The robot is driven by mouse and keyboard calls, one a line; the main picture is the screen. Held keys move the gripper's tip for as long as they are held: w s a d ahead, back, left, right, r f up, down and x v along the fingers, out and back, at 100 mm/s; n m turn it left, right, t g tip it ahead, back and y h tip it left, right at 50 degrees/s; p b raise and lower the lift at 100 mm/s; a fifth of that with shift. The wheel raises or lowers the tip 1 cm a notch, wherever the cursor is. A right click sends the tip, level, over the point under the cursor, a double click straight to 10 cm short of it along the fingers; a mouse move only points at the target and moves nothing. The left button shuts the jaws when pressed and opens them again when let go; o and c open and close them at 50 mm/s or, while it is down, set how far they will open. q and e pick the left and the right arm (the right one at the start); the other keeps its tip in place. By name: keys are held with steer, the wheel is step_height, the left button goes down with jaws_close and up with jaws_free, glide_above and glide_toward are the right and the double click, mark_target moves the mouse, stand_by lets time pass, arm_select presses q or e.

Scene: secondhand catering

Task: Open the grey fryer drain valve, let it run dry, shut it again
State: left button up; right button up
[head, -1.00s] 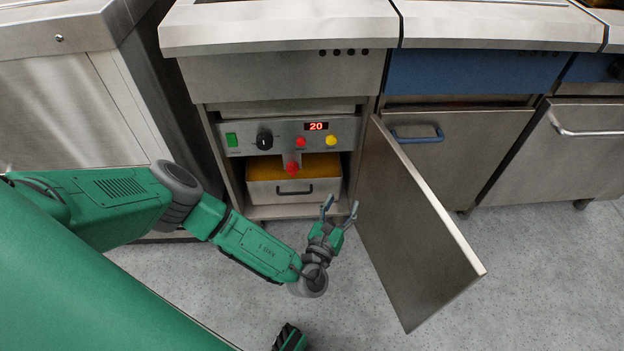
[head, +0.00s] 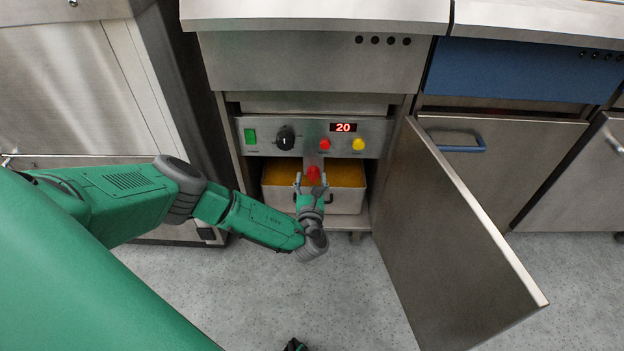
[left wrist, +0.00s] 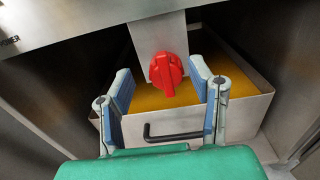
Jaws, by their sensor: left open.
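The grey fryer (head: 310,60) stands with its cabinet door open. Its red drain valve knob (head: 313,173) hangs below the control panel; in the left wrist view the red knob (left wrist: 166,72) has its grip pointing down. A steel drain pan (head: 345,199) with a dark handle (left wrist: 172,133) sits below it and holds yellow-brown oil (left wrist: 148,97). My left gripper (head: 311,183) is open, its fingers on either side of the knob in the picture. In the left wrist view the knob sits between and beyond the fingertips (left wrist: 160,77), with no contact visible. My right gripper is not clearly in view.
The open door (head: 450,240) juts out to the right of my left gripper. The control panel (head: 262,136) above shows a red 20 display, a black dial and lit buttons. A blue-panelled unit (head: 500,75) stands right.

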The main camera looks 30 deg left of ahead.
mark_target(313, 174)
arm_select(q)
steer(key=shift+w+a, duration=0.3)
steer(key=shift+w, duration=0.25)
steer(key=shift+w+r+b, duration=0.2)
steer(key=shift+w+b, duration=0.15)
steer(key=shift+w, duration=0.15)
steer(key=shift+a+f, duration=0.1)
steer(key=shift+a, duration=0.1)
steer(key=c, duration=1.1)
